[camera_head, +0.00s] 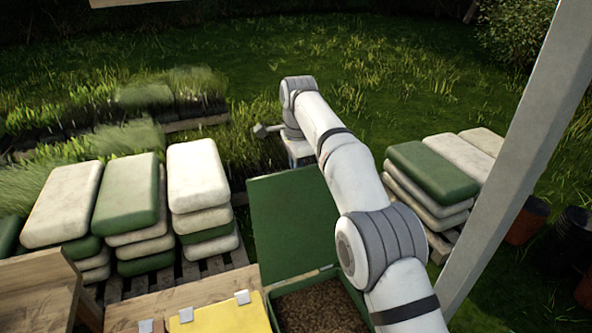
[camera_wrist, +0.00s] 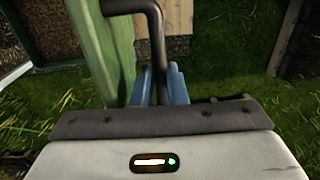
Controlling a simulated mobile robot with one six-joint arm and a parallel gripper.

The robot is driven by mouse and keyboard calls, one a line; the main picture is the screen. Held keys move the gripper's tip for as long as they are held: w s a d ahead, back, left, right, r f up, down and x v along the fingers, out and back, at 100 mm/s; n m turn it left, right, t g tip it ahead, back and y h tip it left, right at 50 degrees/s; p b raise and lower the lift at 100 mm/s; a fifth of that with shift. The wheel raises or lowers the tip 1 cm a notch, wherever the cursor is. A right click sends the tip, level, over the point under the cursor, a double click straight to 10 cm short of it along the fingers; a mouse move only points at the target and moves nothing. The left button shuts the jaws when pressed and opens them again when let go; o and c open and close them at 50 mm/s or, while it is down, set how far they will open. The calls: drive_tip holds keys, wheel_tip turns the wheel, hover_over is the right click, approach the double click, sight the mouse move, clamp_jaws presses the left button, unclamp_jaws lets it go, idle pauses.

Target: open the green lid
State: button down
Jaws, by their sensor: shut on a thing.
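The green lid (camera_head: 290,225) is raised, standing up from the back edge of a green-rimmed box (camera_head: 305,279), with its broad face toward the head camera. Brown loose material (camera_head: 318,308) shows inside the open box. In the wrist view the lid (camera_wrist: 110,60) is a green slab seen nearly edge-on at the left. A dark bent handle (camera_wrist: 152,25) runs beside it down to my gripper (camera_wrist: 160,80). The blue fingers are shut on this handle. In the head view my gripper is behind the lid's top edge and mostly hidden by the lid and my arm.
A yellow lid (camera_head: 222,318) with metal hinges lies left of the box. Stacks of white and green sacks (camera_head: 197,175) stand on pallets at the left, and another stack (camera_head: 433,172) at the right. A grey post (camera_head: 530,140) crosses the right side. Open grass lies behind.

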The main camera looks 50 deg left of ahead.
drive_tip(key=shift+w+d+f, duration=0.1)
drive_tip(key=shift+w+f, duration=0.05)
drive_tip(key=shift+f, duration=0.35)
drive_tip(key=c, duration=1.8)
unclamp_jaws()
drive_tip(key=shift+o, duration=0.8)
drive_tip(key=shift+w, duration=0.2)
drive_tip(key=shift+o, duration=0.9)
drive_tip(key=shift+s+r, duration=0.2)
drive_tip(key=shift+r, duration=0.05)
